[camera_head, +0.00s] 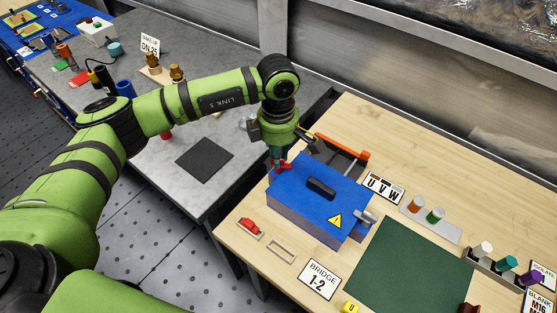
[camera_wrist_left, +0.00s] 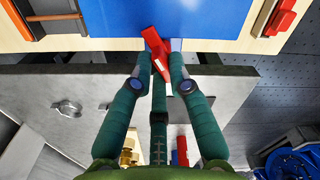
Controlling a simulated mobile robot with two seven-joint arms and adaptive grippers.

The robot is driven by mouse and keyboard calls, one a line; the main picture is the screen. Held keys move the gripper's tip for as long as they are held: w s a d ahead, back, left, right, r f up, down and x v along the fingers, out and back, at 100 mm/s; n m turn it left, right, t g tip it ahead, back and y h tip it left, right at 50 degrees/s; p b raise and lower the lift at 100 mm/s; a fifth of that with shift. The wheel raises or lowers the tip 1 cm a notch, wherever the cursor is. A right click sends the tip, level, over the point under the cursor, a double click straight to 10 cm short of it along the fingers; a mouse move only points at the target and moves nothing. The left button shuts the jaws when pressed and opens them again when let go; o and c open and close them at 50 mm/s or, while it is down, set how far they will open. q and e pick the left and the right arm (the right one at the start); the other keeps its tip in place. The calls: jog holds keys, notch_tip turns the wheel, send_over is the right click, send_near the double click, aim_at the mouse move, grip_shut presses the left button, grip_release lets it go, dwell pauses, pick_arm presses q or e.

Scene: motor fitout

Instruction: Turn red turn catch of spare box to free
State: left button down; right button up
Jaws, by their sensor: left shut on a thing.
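The spare box has a blue lid (camera_head: 322,194) with a black handle and a yellow warning label, and stands on the wooden table. Its red turn catch (camera_head: 285,167) is at the lid's left end; it also shows in the left wrist view (camera_wrist_left: 155,44), slanted relative to the lid edge. My left gripper (camera_head: 277,163) points down at that end. In the left wrist view its green fingers (camera_wrist_left: 162,66) are on either side of the catch, shut on it. A grey metal catch (camera_head: 366,217) is at the lid's opposite end. My right gripper is not in view.
An open tray with an orange edge (camera_head: 342,152) stands behind the box. A red part (camera_head: 250,227) and a pale frame (camera_head: 282,250) lie in front. A dark green mat (camera_head: 410,268) is to the right. A grey bench (camera_head: 160,195) stands to the left.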

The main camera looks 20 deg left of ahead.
pick_arm(q)
jog(key=n+b, duration=0.1)
jog(key=n, duration=0.1)
jog(key=n+b, duration=0.4)
jog(key=shift+a+f, duration=0.1)
jog(key=shift+f, duration=0.15)
jog(key=n+b, duration=0.2)
jog(key=n, duration=0.1)
jog(key=shift+s+n, duration=0.1)
jog(key=shift+n, duration=0.2)
jog(key=shift+r+n+b, duration=0.15)
jog(key=shift+n+b, duration=0.5)
jog(key=shift+n, duration=0.55)
jog(key=c, duration=1.2)
grip_release()
jog(key=shift+r, duration=0.15)
notch_tip(320, 180, up, 12)
jog(key=shift+f, duration=0.1)
